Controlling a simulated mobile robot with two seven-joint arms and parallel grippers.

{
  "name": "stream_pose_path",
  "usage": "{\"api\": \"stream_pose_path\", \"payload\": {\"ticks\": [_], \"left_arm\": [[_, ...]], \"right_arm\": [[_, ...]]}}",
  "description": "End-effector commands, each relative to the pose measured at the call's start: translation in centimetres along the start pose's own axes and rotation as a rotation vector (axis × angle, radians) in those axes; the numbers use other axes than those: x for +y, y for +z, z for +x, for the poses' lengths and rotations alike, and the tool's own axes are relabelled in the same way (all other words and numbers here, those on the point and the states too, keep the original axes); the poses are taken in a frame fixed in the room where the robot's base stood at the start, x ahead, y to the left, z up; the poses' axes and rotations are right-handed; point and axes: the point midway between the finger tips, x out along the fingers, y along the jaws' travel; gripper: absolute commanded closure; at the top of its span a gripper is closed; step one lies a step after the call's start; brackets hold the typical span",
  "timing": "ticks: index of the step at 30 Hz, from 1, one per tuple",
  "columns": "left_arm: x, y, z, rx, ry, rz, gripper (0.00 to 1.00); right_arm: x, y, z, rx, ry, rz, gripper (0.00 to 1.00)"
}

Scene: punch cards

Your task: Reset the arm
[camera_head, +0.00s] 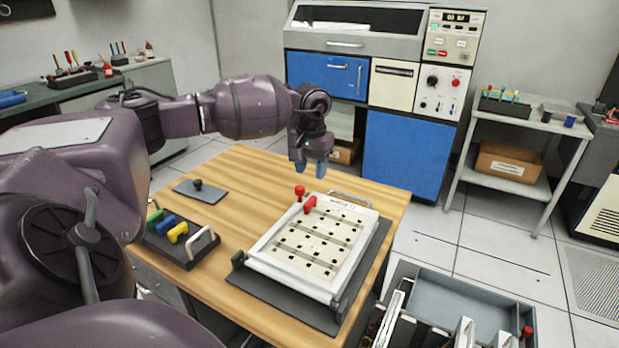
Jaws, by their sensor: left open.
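My left arm comes in from the left and reaches over the wooden table (240,170). My left gripper (310,172) is open and empty, pointing down above the far part of the table. It is just beyond the white punch card device (322,228), apart from it. The device has rows of dark square holes, a red handle on its upper left and a red knob (299,191) beside it. My right gripper is not in view.
A dark holder with green, blue and yellow handles (178,233) and a grey plate with a black knob (200,191) sit on the table's left. A grey bin (478,300) stands at lower right. A blue and cream machine (408,157) stands behind, with a shelf cart (500,182) at right.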

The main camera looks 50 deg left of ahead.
Motion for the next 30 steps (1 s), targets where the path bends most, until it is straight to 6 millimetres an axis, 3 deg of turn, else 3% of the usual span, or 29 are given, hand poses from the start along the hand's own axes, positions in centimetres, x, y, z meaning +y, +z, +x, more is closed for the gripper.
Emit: {"api": "stream_pose_path", "payload": {"ticks": [17, 20, 23, 30], "left_arm": [[0.1, 0.1, -0.3, -0.003, 0.002, 0.001, 0.53], [0.1, 0.1, -1.1, 0.005, 0.004, 0.001, 0.53], [0.1, 0.2, -3.9, 0.035, 0.014, 0.001, 0.53], [-0.2, 1.1, -14.6, 0.133, 0.044, 0.001, 0.53]], "right_arm": [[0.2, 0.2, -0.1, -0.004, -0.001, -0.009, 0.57], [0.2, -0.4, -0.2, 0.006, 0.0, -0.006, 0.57], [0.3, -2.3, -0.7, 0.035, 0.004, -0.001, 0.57], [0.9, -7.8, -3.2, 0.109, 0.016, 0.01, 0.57]]}}
